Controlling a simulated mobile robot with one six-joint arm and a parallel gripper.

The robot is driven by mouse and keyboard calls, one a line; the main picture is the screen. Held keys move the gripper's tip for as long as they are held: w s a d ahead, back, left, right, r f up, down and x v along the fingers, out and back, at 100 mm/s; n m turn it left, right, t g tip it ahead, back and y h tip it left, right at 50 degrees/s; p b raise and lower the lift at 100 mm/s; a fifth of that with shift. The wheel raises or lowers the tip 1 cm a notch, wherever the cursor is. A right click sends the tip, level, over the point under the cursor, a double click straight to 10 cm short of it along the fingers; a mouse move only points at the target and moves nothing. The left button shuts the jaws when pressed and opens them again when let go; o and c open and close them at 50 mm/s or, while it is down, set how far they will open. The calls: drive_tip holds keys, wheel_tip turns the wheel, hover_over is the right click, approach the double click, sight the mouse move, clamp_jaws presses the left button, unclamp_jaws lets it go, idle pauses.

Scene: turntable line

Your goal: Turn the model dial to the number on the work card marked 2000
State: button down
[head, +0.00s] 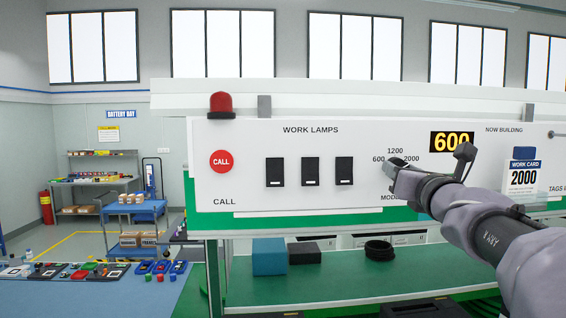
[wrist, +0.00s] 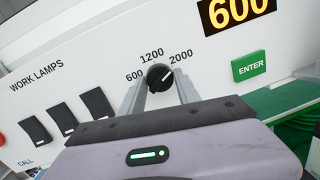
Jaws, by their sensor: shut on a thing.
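The model dial (wrist: 159,76) is a black round knob on the white panel, with 600, 1200 and 2000 printed around it. My gripper (wrist: 160,86) is shut on the dial, one grey finger on each side. In the head view my gripper (head: 391,168) covers most of the dial. The work card (head: 523,178) hangs at the panel's right and reads 2000. The number display (head: 452,142) reads 600 in yellow; it also shows in the wrist view (wrist: 238,10).
A green ENTER button (wrist: 249,66) sits right of the dial in the wrist view; my arm hides it in the head view. Left of the dial are several black lamp switches (head: 311,171), a red CALL button (head: 221,161) and a red lamp (head: 221,103).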

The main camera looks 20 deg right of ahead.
drive_tip(key=shift+m+p, duration=0.3)
drive_tip(key=shift+m, duration=0.3)
drive_tip(key=c, duration=0.9)
unclamp_jaws()
